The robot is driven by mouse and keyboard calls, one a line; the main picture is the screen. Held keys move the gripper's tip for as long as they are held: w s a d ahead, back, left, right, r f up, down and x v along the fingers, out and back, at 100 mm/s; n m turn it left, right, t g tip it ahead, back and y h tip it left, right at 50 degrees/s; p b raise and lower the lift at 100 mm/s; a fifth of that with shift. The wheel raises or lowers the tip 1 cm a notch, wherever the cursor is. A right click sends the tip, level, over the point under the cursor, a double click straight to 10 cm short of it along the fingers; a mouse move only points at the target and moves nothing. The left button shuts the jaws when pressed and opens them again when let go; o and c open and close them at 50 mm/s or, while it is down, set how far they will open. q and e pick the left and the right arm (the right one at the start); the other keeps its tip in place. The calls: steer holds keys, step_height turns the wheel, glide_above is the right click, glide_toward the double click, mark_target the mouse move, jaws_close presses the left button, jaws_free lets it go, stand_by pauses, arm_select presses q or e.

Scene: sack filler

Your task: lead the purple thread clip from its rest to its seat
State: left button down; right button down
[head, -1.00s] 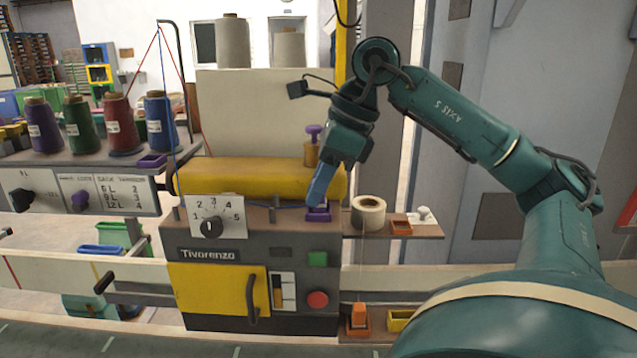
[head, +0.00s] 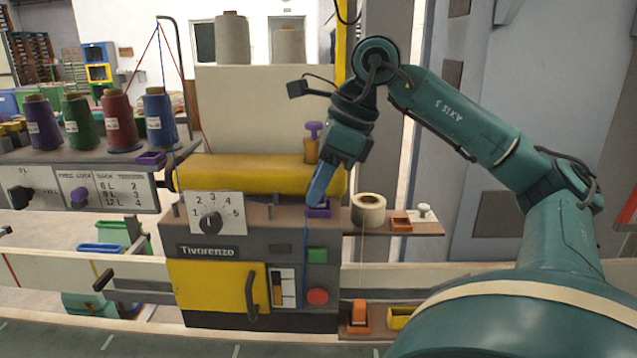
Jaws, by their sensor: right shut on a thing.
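My right gripper (head: 317,192) points down at the right end of the machine's top, its blue fingers shut. The purple clip (head: 318,211) is small and partly hidden between the fingertips. It is at the purple seat there; clip and seat are hard to tell apart, so I cannot tell if it is fully in. A blue thread (head: 305,260) hangs down the machine's front just left of the fingertips. The small purple tray (head: 151,159) at the left shelf's edge looks empty. My left gripper is not in view.
A purple knob (head: 313,130) on a brass post stands just behind the gripper, by the yellow roller (head: 245,172). Several coloured thread cones line the left shelf, including the blue one (head: 158,118).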

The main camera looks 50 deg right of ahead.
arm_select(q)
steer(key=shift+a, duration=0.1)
arm_select(e)
steer(key=c, duration=1.2)
jaws_free()
arm_select(q)
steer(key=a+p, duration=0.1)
steer(key=p, duration=0.1)
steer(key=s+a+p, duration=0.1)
steer(key=p, duration=0.2)
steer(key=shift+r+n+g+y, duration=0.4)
arm_select(e)
steer(key=v, duration=1.3)
steer(key=shift+d, duration=0.1)
steer(key=shift+s, duration=0.15)
